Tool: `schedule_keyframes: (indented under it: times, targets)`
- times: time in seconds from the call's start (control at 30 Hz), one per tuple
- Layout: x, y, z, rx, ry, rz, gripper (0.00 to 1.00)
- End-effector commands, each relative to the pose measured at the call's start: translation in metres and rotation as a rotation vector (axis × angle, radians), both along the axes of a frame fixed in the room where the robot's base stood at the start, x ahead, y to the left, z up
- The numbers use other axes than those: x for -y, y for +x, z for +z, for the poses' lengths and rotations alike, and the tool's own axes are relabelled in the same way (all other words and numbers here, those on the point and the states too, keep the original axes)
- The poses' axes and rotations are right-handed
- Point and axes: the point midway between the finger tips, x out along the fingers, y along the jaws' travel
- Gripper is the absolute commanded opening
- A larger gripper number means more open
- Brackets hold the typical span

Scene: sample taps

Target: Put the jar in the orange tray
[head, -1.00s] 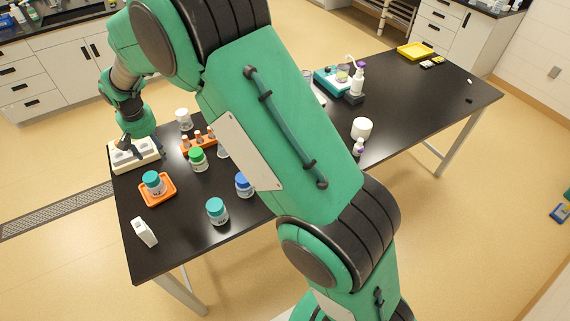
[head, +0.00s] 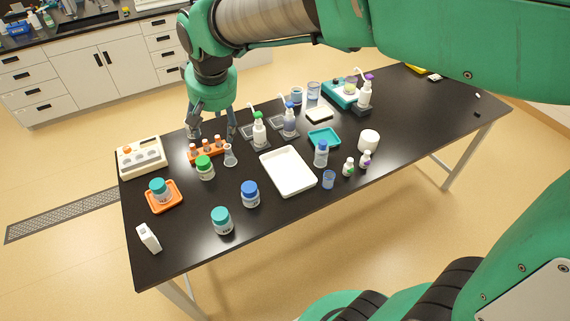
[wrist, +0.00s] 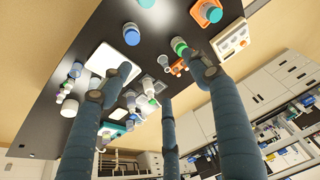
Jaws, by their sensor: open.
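The orange tray (head: 178,203) lies at the left of the black table, with a teal-lidded jar (head: 159,189) standing in it. Other jars stand on the table: green-lidded (head: 205,168), blue-lidded (head: 250,194) and teal-lidded (head: 222,221). I cannot tell which one the task means. My gripper (head: 212,132) is over the back edge, behind the orange tube rack, pointing down with its fingers apart. In the wrist view, my open gripper (wrist: 165,92) shows nothing held. The orange tray also shows there (wrist: 199,18), at the top. A white jar seen earlier is not clearly visible now.
The orange tube rack (head: 208,152) and a flask (head: 230,155) stand in front of my gripper. A cream device (head: 141,157) is to the left. Pump bottles (head: 259,131) stand to the right, and a white tray (head: 288,171) lies mid-table.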

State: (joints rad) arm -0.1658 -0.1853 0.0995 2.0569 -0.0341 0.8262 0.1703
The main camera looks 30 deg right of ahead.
Motion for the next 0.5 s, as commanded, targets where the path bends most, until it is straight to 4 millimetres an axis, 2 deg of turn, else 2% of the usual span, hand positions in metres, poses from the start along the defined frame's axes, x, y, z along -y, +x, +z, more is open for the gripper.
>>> schedule_keyframes:
  times: [0.03, 0.23, 0.5]
  targets:
    - [0.008, -0.015, 0.007, 0.011, 0.001, -0.004, 0.61]
    - [0.032, -0.069, 0.023, 0.044, -0.001, -0.009, 0.61]
    - [0.058, -0.143, 0.031, 0.087, -0.007, -0.014, 0.61]
